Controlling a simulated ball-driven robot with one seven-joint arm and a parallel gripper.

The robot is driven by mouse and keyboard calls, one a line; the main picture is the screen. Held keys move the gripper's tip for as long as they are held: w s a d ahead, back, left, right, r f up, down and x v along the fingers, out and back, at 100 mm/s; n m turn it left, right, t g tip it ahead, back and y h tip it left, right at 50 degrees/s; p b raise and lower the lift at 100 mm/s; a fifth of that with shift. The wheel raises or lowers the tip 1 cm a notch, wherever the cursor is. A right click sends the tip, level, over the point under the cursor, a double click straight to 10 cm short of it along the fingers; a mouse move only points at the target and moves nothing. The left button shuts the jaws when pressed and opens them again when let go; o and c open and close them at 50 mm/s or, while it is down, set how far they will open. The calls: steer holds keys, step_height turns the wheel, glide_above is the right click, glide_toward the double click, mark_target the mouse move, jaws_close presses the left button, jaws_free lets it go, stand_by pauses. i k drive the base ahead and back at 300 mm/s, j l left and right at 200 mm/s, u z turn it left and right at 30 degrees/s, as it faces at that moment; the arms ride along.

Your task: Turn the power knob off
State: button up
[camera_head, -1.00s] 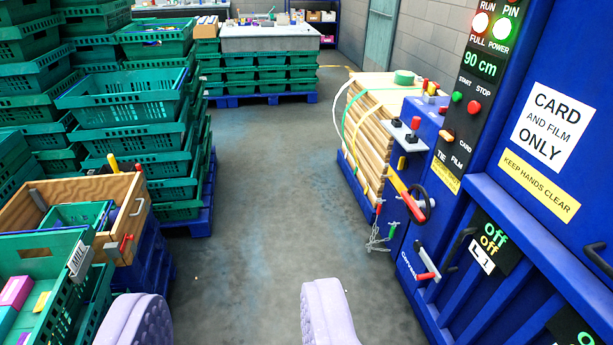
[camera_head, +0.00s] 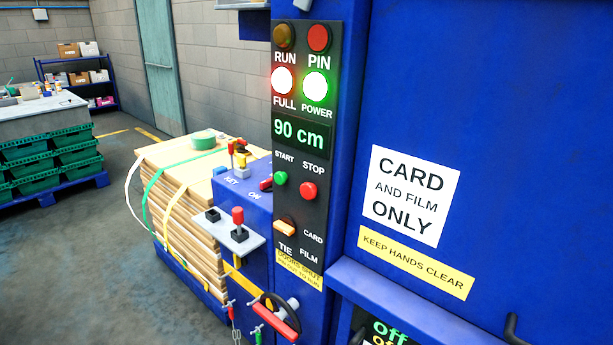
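The blue baler machine (camera_head: 500,120) fills the right side. Its dark control panel (camera_head: 299,225) carries a brightly lit POWER lamp (camera_head: 317,86) with a green glow and a lit FULL lamp (camera_head: 283,80) with a red glow. The display (camera_head: 300,134) reads 90 cm. A red-and-yellow key piece (camera_head: 240,158) stands above the word KEY. My gripper is out of view.
A red-topped lever on a grey plate (camera_head: 238,236) and a dark handwheel with a red handle (camera_head: 278,318) stick out from the machine. Strapped card (camera_head: 185,190) stands left of it. Bare floor (camera_head: 80,260) lies at the left, before green crates (camera_head: 45,165).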

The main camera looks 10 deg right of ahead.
mark_target(266, 186)
steer(key=i+j+z, duration=0.1)
steer(key=i+j+u, duration=0.1)
steer(key=i+u, duration=0.35)
steer(key=i, duration=0.95)
steer(key=i+l+u, duration=0.15)
steer(key=i, duration=0.35)
steer(key=i+l+u, duration=0.2)
steer(key=i, duration=0.25)
steer(key=i+l+u, duration=0.15)
steer(key=i+l, duration=0.3)
